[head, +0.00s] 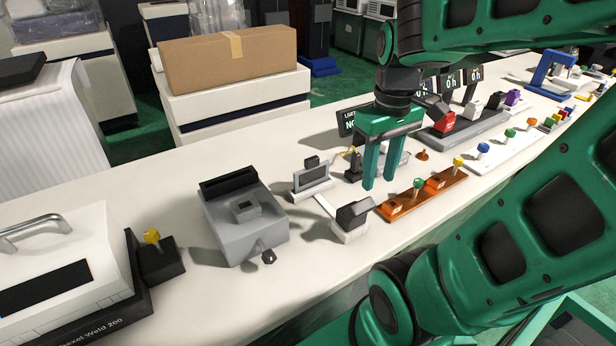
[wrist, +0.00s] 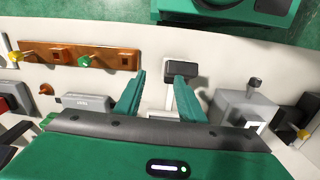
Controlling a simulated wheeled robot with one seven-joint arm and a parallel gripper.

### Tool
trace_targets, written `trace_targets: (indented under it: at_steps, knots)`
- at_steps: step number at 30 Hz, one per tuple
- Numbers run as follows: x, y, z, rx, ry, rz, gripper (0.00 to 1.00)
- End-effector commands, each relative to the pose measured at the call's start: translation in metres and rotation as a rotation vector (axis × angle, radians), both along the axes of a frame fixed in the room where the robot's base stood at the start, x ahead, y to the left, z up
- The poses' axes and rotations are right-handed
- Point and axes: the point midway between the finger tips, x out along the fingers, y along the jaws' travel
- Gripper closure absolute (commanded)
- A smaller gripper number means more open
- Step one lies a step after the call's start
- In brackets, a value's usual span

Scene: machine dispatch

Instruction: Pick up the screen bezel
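A small grey frame around a dark rectangle (head: 312,177) stands on the counter in the head view. It looks like the screen bezel, though I cannot be sure. I cannot make it out in the wrist view, where my gripper body covers much of the lower part. My gripper (head: 379,184) points down above the counter, to the right of the frame and apart from it. Its two green fingers are open with nothing between them. They also show in the wrist view (wrist: 160,80).
A white block with a dark top (head: 351,218) stands in front of the frame. A grey machine (head: 235,222) is to the left. An orange rack (head: 428,193) with knobs lies right of my gripper. A cardboard box (head: 228,62) sits behind the counter.

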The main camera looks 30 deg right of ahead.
Motion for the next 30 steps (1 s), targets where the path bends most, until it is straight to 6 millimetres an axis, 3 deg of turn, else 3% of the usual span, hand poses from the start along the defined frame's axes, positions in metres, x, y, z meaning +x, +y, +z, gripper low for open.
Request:
trace_targets:
  at_steps: [1, 9, 15, 23, 30]
  knots:
    - [0.019, 0.000, 0.006, -0.003, 0.004, 0.131, 0.64]
    - [0.110, 0.014, 0.028, -0.003, 0.011, 0.886, 0.64]
    - [0.164, 0.031, 0.034, 0.005, 0.009, 1.347, 0.64]
    - [0.193, 0.043, 0.033, 0.013, 0.004, 1.614, 0.64]
    - [0.193, 0.044, 0.001, 0.016, 0.005, 1.626, 0.64]
